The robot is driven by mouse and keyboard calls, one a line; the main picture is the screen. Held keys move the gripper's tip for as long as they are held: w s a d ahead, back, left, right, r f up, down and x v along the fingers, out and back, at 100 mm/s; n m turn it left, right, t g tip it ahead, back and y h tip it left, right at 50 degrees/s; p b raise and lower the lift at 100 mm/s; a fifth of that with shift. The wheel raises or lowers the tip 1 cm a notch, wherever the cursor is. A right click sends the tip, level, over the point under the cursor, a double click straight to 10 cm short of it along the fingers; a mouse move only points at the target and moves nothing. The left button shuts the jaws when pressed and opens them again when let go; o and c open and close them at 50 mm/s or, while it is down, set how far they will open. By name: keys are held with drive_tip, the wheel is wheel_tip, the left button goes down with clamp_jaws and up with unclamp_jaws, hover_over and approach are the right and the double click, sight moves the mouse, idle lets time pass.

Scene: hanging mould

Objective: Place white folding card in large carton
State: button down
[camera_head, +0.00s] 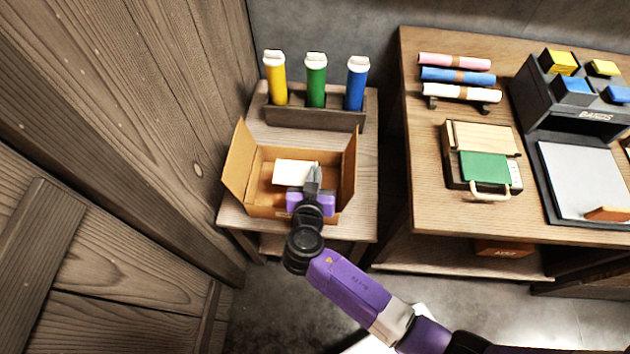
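The large carton (239,160) is an open brown cardboard box with its flaps spread, on a small wooden table at the left. The white folding card (291,173) shows as a pale flat piece within the carton's opening. My gripper (313,178) is over the carton, at the card's right edge. Its fingers overlap the card in the picture. I cannot tell whether they grip it, or whether the card rests on the carton's floor or is held above it. The gripper's wrist hides part of the carton's near side.
A wooden rack (316,118) with yellow, green and blue tubes stands behind the carton. A larger table (430,215) at the right holds rolls (457,76), a box with a green piece (485,166) and a dark organiser (545,100). A wooden wall (130,90) closes the left side.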

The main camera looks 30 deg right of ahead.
drive_tip(key=shift+f, duration=2)
drive_tip(key=shift+f+b, duration=0.65)
drive_tip(key=shift+b, duration=0.45)
drive_tip(key=c, duration=1.6)
unclamp_jaws()
drive_tip(key=shift+c, duration=0.2)
drive_tip(key=shift+r+p, duration=0.8)
drive_tip(key=shift+p, duration=0.25)
drive_tip(key=b+v, duration=0.1)
drive_tip(key=v, duration=1.1)
drive_tip(key=shift+b, duration=0.3)
drive_tip(key=shift+f, duration=0.1)
